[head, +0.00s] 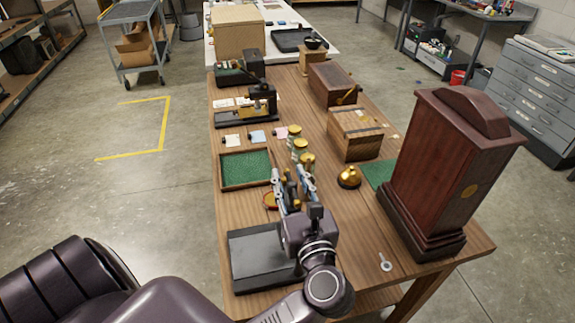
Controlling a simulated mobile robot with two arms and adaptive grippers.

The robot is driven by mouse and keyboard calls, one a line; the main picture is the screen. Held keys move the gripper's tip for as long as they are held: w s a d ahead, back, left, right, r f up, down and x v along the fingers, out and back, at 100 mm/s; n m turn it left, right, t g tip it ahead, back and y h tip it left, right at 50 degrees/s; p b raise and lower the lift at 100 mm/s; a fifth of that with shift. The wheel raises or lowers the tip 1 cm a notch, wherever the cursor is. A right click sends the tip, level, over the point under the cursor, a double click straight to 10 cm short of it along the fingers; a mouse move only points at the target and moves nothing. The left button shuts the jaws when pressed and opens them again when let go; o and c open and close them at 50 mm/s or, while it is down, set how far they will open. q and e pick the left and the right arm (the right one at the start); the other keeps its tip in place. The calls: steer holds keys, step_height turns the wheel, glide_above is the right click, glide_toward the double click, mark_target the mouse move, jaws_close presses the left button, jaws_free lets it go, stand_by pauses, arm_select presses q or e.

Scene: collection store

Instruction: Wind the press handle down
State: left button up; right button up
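My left gripper (294,182) reaches over the near part of the wooden table, pointing away from me. Its two pale fingers stand apart. Dark and brass-coloured parts show between and behind them; I cannot tell whether the fingers touch any. A black device with brass parts (258,104), possibly the press, stands farther back on the left table edge, well beyond the gripper. No press handle can be made out clearly. My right gripper is not in view.
Brass-topped pieces (295,131) stand just beyond the gripper. A green-lined tray (246,169) lies left, a brass bell (349,177) right. A tall dark wooden case (452,165) fills the right edge. Wooden boxes (357,133) stand behind. A small metal ring tool (385,262) lies near right.

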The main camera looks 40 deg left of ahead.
arm_select(q)
steer(key=shift+x, duration=1.2)
steer(key=shift+f, duration=0.1)
jaws_close()
